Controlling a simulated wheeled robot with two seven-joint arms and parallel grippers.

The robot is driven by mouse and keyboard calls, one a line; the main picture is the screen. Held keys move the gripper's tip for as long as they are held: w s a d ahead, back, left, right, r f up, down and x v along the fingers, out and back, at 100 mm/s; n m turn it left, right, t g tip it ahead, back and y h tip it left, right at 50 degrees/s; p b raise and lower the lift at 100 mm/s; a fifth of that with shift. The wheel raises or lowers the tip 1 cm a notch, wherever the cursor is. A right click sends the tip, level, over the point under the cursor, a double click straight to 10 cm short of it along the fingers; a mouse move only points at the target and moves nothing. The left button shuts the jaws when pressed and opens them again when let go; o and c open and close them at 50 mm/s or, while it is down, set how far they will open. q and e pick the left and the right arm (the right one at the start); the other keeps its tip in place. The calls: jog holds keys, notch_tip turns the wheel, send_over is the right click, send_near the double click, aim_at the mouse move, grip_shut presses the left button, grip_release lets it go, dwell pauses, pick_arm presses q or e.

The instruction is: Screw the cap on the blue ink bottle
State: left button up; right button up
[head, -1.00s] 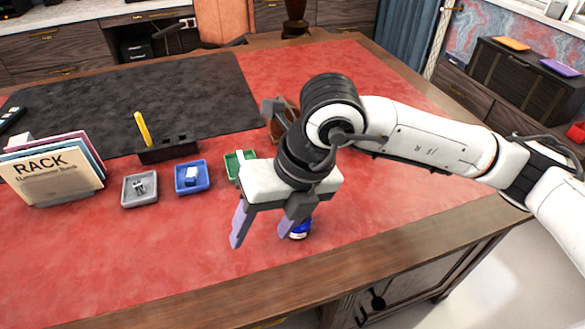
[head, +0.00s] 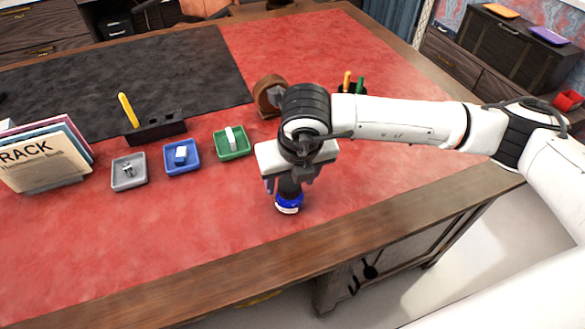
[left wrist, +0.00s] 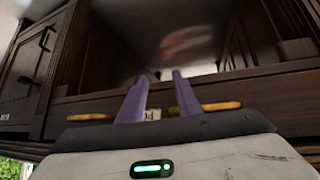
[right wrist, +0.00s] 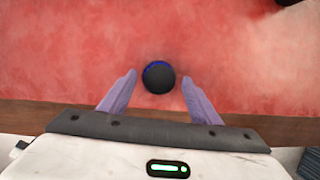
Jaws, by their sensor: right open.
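The blue ink bottle (head: 289,204) stands upright near the front of the red desk top, with a white label on its side. A round black cap (right wrist: 159,78) sits on top of it in the right wrist view, with a thin blue rim of the bottle showing behind. I cannot tell how tight the cap is. My right gripper (right wrist: 159,76) points down over the bottle. Its purple fingers are open, one on each side of the cap, with gaps. My left gripper (left wrist: 160,77) is open and empty, facing dark wooden drawers; the head view does not show it.
Grey (head: 129,171), blue (head: 182,156) and green (head: 232,142) trays with small items lie left of the bottle. A black holder (head: 157,131) with a yellow pen stands behind them. Books (head: 45,160) stand at far left. The desk's wooden front edge (head: 230,270) is close to the bottle.

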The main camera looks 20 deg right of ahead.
jog(key=shift+w+f, duration=0.15)
jog(key=shift+f, duration=0.25)
jog(key=c, duration=1.1)
jog(key=shift+o, duration=0.2)
jog(key=shift+f, duration=0.1)
